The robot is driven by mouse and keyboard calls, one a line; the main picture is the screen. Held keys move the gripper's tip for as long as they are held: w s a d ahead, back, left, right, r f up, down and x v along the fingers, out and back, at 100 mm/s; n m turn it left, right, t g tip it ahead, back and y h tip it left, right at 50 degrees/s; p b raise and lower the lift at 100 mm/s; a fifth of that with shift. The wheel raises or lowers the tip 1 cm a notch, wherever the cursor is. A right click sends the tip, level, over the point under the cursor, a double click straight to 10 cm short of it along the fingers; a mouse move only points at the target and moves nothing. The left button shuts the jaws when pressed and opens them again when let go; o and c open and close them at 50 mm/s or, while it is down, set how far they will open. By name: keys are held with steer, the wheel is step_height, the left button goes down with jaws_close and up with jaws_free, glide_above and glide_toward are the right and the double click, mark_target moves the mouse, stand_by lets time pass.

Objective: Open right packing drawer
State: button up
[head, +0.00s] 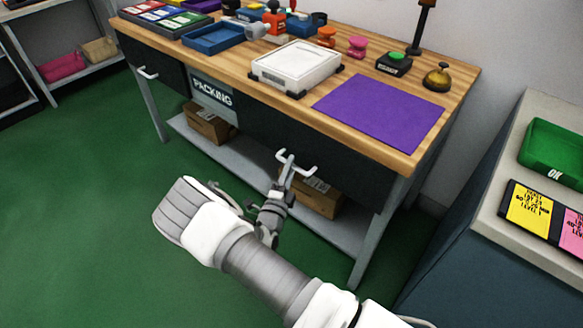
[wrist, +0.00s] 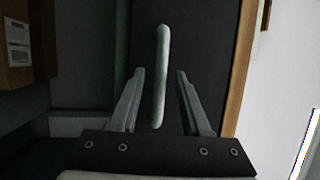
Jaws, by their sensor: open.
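The right packing drawer (head: 345,168) is a dark front panel under the wooden worktop, right of the "PACKING" sign. It looks shut, flush with the desk front. Its pale bar handle (head: 297,163) sticks out from the panel. In the wrist view the handle (wrist: 161,60) runs upright in the picture, with its lower part between my two fingers. My gripper (wrist: 160,85) is open, with a visible gap on each side of the bar. In the head view my gripper (head: 285,184) is right at the handle, and its fingertips are hard to make out.
The packing desk (head: 455,97) carries a purple mat (head: 380,109), a white tray (head: 297,63) and a blue tray (head: 212,38). Cardboard boxes (head: 208,124) stand on its lower shelf. A side counter (head: 509,195) stands at the right. Green floor (head: 80,180) is clear at the left.

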steer(key=shift+w+d+r, duration=0.15)
steer(key=shift+w, duration=0.45)
jaws_close()
stand_by(1.1)
